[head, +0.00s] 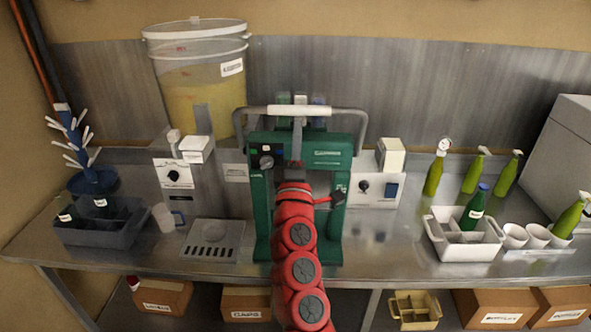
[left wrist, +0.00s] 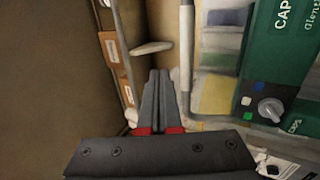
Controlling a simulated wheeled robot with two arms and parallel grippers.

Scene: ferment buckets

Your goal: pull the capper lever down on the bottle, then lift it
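The green capper (head: 329,151) stands on the bench in the middle of the head view. Its lever is a grey arched bar with a white grip (head: 300,110), raised above the capper's top. My left arm reaches up in front of the capper, and its gripper (head: 295,170) is just below the grip, partly hidden by the arm. In the left wrist view its dark fingers (left wrist: 159,78) are close together with nothing visible between them. The capper's green panel (left wrist: 285,45) is right of them. No bottle shows inside the capper; my arm covers its middle. My right gripper is out of view.
A large bucket (head: 205,90) stands behind on the left. A dark crate (head: 95,232) and grey drain tray (head: 211,240) are left of the capper. A white crate (head: 465,250) with a bottle, white cups (head: 537,235) and several green bottles are right. Boxes lie below.

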